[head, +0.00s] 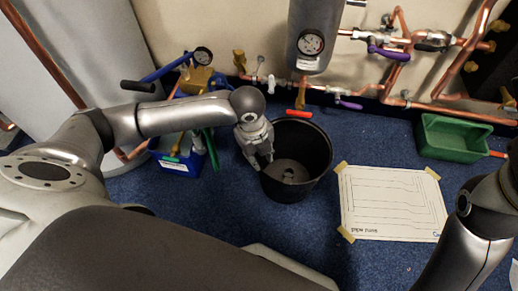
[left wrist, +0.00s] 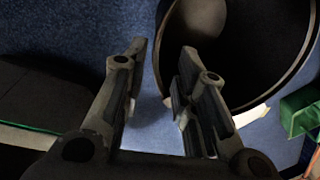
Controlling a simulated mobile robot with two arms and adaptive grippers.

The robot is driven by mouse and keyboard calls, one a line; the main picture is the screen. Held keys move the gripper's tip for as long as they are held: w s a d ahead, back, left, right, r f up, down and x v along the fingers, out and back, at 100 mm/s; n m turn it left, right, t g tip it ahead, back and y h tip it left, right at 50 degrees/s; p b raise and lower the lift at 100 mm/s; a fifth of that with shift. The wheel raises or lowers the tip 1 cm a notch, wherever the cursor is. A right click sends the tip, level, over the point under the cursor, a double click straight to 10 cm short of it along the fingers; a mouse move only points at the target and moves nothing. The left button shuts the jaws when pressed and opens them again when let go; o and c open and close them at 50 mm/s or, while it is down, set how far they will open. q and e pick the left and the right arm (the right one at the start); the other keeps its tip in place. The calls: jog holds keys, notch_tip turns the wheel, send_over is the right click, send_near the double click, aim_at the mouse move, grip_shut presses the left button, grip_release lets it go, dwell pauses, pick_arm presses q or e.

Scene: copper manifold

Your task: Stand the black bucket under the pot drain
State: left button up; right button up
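The black bucket (head: 318,172) stands upright on the blue floor, open at the top. The grey pot (head: 313,55) with a round gauge hangs on the wall above and behind it. A brass drain valve (head: 301,93) with a red handle (head: 299,113) hangs below the pot, near the bucket's back rim. My left gripper (head: 262,160) points down at the bucket's left rim. In the left wrist view its fingers (left wrist: 160,75) are apart, with the bucket (left wrist: 240,50) behind and beside the right finger. I cannot tell whether the rim lies between them. My right gripper is out of view.
A blue box (head: 180,155) with tools stands left of the bucket. A taped paper sheet (head: 392,203) lies to its right, and a green tray (head: 453,138) sits farther right. Copper pipes (head: 400,60) run along the wall. Floor in front of the bucket is clear.

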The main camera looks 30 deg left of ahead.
pick_arm(q)
jog(key=shift+r, duration=0.25)
